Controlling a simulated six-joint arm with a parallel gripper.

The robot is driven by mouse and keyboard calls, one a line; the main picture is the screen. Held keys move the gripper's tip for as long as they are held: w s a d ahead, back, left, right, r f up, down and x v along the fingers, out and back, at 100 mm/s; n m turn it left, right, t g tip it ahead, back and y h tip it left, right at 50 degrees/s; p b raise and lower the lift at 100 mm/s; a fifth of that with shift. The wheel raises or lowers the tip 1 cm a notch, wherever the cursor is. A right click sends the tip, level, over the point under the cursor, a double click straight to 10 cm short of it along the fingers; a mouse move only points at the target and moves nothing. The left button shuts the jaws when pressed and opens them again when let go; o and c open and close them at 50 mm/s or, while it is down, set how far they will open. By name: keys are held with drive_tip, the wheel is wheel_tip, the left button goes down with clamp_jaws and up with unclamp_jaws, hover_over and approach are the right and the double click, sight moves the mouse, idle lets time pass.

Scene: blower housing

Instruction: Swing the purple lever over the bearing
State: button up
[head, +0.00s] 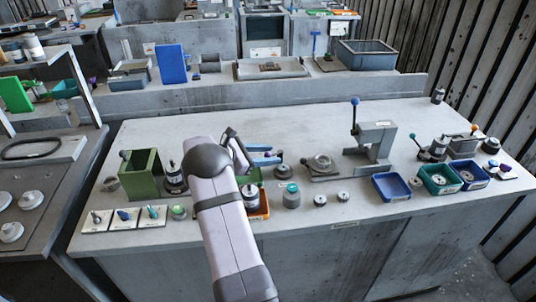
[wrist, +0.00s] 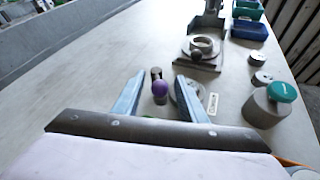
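The purple lever's round knob (wrist: 160,87) shows in the wrist view, between the fingers of my gripper (wrist: 159,78) as seen from above. A dark post (wrist: 155,72) stands just behind the knob. My gripper's blue fingers are spread, with a gap on both sides of the knob; I cannot tell its depth relative to the fingertips. In the head view my gripper (head: 268,157) is low over the bench, and the lever is hard to make out there. A grey round part (head: 283,171) lies next to it, partly behind the right finger in the wrist view. I cannot tell which part is the bearing.
A grey ring on a plate (head: 320,163) lies to the right, before a press-like stand with a blue knob (head: 372,140). A teal-topped cylinder (head: 292,196) stands nearer the front. A green box (head: 140,176) is left, blue trays (head: 391,187) right. The bench's back strip is clear.

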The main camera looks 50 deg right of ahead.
drive_tip(key=shift+c, duration=0.5)
clamp_jaws()
drive_tip(key=shift+s, duration=0.1)
drive_tip(key=n+t+b, duration=0.1)
drive_tip(key=b, duration=0.1)
drive_tip(key=s+n+t+h+b, duration=0.1)
drive_tip(key=n+t+b, duration=0.1)
drive_tip(key=shift+s+f+t, duration=0.1)
drive_tip(key=shift+s+t, duration=0.1)
drive_tip(key=shift+t, duration=0.1)
drive_tip(key=shift+s+r+n+t+b, duration=0.25)
drive_tip(key=shift+n+t+b, duration=0.55)
drive_tip(key=shift+b, duration=0.4)
drive_tip(key=shift+o, duration=0.5)
unclamp_jaws()
drive_tip(key=shift+f, duration=0.1)
